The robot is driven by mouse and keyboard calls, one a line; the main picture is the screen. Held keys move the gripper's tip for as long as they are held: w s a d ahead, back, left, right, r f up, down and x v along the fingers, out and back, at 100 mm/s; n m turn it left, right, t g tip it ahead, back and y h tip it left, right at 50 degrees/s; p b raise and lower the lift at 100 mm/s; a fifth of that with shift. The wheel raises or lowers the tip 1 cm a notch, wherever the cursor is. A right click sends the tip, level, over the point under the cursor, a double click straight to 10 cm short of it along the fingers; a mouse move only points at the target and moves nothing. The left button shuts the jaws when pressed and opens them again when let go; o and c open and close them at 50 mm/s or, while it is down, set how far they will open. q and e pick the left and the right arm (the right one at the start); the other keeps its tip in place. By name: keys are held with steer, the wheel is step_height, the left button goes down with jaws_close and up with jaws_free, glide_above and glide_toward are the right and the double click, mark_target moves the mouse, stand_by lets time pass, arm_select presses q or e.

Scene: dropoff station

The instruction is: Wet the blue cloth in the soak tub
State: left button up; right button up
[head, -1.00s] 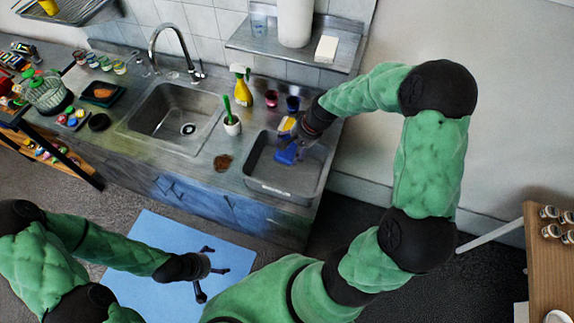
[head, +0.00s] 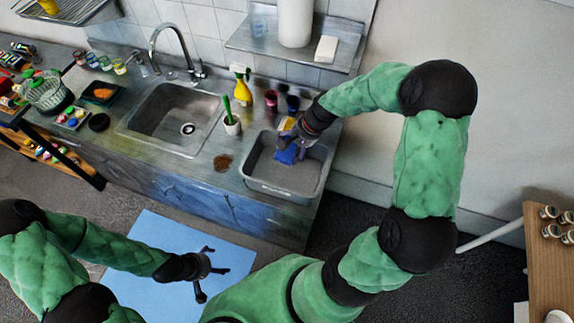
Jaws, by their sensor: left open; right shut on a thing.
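The soak tub (head: 268,187) is a grey rectangular basin at the right end of the counter. The blue cloth (head: 288,155) hangs inside the tub near its back, partly hidden by my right gripper. My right gripper (head: 294,143) reaches in from the right and is shut on the cloth. Whether the cloth touches water cannot be told. My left gripper (head: 209,275) is open and empty, low in front of the counter above a light blue mat (head: 150,250).
A metal sink (head: 170,118) with a faucet is left of the tub. A yellow spray bottle (head: 242,92), a white pot with a green brush (head: 232,124), and dark cups (head: 292,103) stand nearby. A brown sponge-like item (head: 222,162) lies between sink and tub.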

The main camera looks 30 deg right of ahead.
mark_target(292, 148)
steer(key=shift+r, duration=0.1)
stand_by(0.4)
steer(key=shift+r+p, duration=1.55)
steer(key=shift+r, duration=0.4)
steer(key=shift+f, duration=0.1)
